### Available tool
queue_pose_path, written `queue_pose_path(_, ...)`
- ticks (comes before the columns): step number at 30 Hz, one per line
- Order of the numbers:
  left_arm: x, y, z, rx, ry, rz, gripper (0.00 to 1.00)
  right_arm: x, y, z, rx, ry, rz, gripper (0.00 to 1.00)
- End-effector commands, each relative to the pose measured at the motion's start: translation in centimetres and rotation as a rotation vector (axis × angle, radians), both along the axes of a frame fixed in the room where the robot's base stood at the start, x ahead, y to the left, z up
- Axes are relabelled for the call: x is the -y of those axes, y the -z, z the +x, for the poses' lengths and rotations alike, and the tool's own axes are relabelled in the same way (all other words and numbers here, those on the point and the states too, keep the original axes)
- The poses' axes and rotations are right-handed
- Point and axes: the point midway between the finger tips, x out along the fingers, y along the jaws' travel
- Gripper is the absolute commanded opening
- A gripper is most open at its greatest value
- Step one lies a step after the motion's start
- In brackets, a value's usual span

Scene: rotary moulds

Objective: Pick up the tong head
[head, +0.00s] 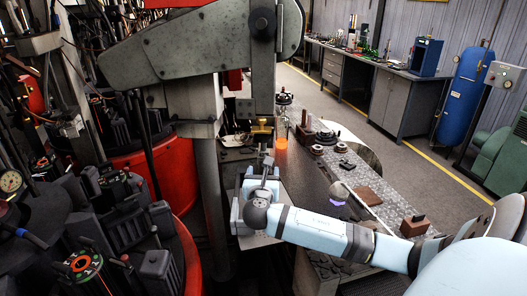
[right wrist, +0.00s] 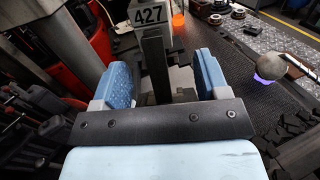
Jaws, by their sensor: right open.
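My right gripper (head: 258,186) reaches in from the right over the near left end of the metal bench, and its jaws are open. In the right wrist view its two blue finger pads stand wide apart on either side of the gap (right wrist: 162,75). A dark upright metal bar (right wrist: 154,68) stands between the pads, with a gap to each side; it looks like part of the tong head, but I cannot tell for sure. A grey block marked 427 (right wrist: 149,14) is just behind it. The lower part is hidden by my gripper's palm. My left gripper is not in view.
A glowing orange piece (head: 281,143) is just beyond my right gripper. A grey ball (head: 338,191) over a purple glow and a brown block (head: 415,226) stand on the bench to the right. A grey column (head: 212,200) and red mould machine (head: 183,255) crowd the left.

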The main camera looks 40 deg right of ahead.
Motion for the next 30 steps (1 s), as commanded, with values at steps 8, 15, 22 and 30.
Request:
queue_pose_path(8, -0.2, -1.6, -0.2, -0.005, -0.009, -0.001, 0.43, 2.4, -0.9, 2.6, 0.0, 0.002, 0.0, 0.68)
queue_pose_path(15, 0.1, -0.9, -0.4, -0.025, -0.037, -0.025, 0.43, 3.7, -0.5, 3.7, 0.0, 0.001, 0.001, 0.68)
queue_pose_path(22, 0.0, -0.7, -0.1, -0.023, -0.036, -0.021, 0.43, 3.7, -0.4, 3.7, 0.0, 0.0, 0.001, 0.54)
queue_pose_path(30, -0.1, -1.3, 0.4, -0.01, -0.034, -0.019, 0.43, 3.7, -0.6, 3.7, 0.002, 0.0, 0.001, 0.0)
